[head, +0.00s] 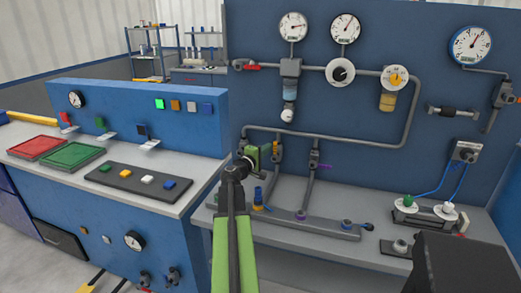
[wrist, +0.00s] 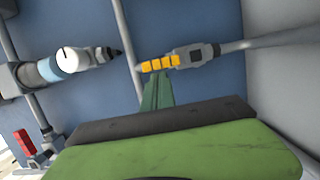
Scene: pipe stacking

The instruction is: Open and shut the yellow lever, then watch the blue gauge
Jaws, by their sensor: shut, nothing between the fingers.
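The yellow lever (head: 276,148) sits on a valve of a grey vertical pipe, just right of my gripper in the head view. In the wrist view the lever (wrist: 160,63) extends from its grey valve body, roughly in line with the pipe. My gripper (head: 262,154) is shut and empty. In the wrist view its green fingertips (wrist: 158,80) end right beside the lever; I cannot tell whether they touch it. The blue-rimmed gauge (head: 470,45) hangs at the panel's upper right. Its needle points up and right; the numbers are too small to read.
Two white gauges, left (head: 293,27) and right (head: 345,28), top the pipework. A purple-handled valve (head: 319,166) stands right of the lever. A blue valve (head: 258,199) is low beside my arm. A button console (head: 135,181) and red tray (head: 36,147) are left. The bench front is partly clear.

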